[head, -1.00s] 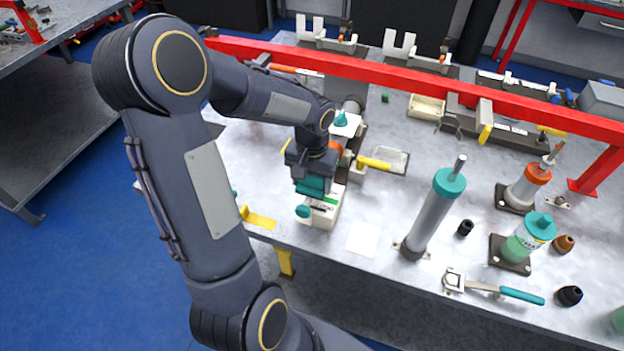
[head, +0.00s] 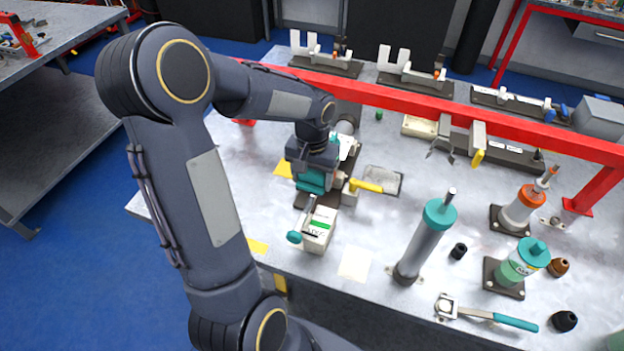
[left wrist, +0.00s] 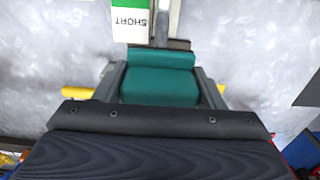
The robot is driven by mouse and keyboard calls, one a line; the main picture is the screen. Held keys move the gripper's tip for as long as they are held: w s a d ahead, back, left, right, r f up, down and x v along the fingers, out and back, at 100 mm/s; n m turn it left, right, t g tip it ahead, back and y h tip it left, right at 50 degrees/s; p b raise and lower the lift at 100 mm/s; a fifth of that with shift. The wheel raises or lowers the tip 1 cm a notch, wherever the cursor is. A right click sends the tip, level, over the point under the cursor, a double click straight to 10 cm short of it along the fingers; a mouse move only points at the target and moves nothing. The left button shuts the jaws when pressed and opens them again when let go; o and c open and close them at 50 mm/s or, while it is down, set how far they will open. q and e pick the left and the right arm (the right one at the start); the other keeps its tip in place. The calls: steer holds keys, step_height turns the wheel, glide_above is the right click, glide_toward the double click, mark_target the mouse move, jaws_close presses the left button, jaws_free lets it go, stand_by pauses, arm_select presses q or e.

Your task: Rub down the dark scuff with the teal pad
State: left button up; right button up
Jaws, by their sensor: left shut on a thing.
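My left gripper (head: 312,180) is shut on the teal pad (left wrist: 160,80), which shows between its fingers in the left wrist view. In the head view the pad's teal side (head: 311,182) shows below the dark wrist, over the bench behind a white and green box (head: 318,232). I cannot tell whether the pad touches the bench. I cannot make out the dark scuff in either view; the gripper and arm cover part of the bench. My right gripper is not in view.
A red rail (head: 400,100) crosses above the bench (head: 300,262). A yellow-handled tool (head: 366,186) lies right of the gripper. A tall grey cylinder with a teal cap (head: 425,240) and a teal-handled tool (head: 500,320) stand and lie further right.

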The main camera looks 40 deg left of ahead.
arm_select(q)
steer(key=shift+w+r+p, duration=0.25)
steer(key=shift+r+p, duration=0.3)
steer(key=shift+r, duration=0.4)
steer(key=shift+s+r+p, duration=0.1)
steer(key=shift+r+p, duration=0.8)
steer(key=shift+r, duration=0.35)
